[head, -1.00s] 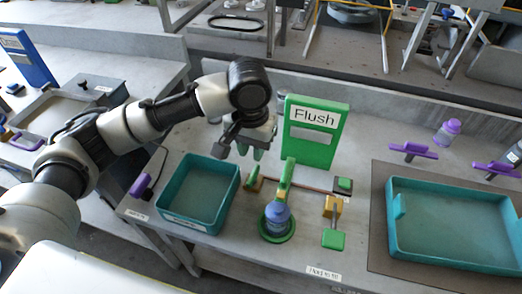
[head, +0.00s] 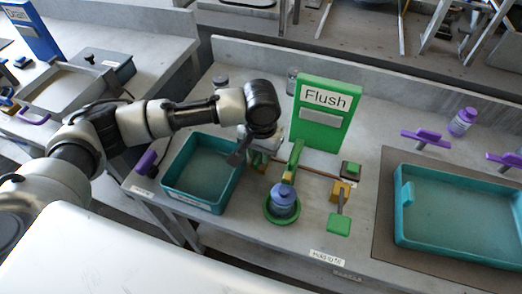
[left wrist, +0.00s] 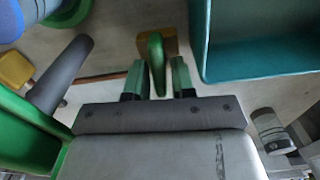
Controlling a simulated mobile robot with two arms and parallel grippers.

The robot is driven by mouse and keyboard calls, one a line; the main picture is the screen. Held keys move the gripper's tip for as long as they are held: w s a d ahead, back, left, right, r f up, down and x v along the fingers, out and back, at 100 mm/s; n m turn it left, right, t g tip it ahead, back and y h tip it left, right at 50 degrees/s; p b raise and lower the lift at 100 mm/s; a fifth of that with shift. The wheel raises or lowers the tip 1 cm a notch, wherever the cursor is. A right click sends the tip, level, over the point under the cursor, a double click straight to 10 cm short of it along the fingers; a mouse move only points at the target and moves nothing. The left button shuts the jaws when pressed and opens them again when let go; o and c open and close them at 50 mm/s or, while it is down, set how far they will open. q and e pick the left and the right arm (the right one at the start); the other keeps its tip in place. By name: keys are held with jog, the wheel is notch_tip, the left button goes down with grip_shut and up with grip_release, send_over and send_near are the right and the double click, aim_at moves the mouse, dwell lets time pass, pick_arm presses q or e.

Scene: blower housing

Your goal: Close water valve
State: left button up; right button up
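A small valve with a brass block (left wrist: 172,40) and a green handle (left wrist: 156,52) shows in the left wrist view. My left gripper (left wrist: 158,72) is open, with one green-tipped finger on each side of this handle. Gaps show between handle and fingers, so it is not gripped. In the head view my left gripper (head: 260,160) is low between the teal tray and the green spout (head: 294,160), and it hides most of this valve. A blue bottle (head: 284,200) stands upright in a green round holder under the spout. My right gripper is not in view.
The teal tray (head: 168,190) is close to the gripper. The green Flush sign (head: 326,135) stands behind. A brass piece with a green paddle (head: 340,225) and a green-topped block (head: 351,170) are to the right. A larger teal tray (head: 402,240) lies farther right.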

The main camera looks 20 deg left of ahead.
pick_arm(q)
jog(key=c, duration=0.4)
grip_shut()
jog(key=shift+r+m+p, duration=0.15)
jog(key=shift+m+p, duration=0.15)
jog(key=shift+p, duration=0.3)
jog(key=m+p, duration=0.3)
jog(key=p, duration=0.1)
jog(key=m+p, duration=0.4)
jog(key=p, duration=0.1)
jog(key=shift+d+r, duration=0.15)
jog(key=m+p, duration=0.3)
jog(key=m, duration=0.1)
jog(key=shift+s+d, duration=0.1)
jog(key=shift+s, duration=0.05)
jog(key=m+p, duration=0.2)
jog(key=m, duration=0.3)
jog(key=shift+f, duration=0.2)
jog(key=shift+m, duration=0.3)
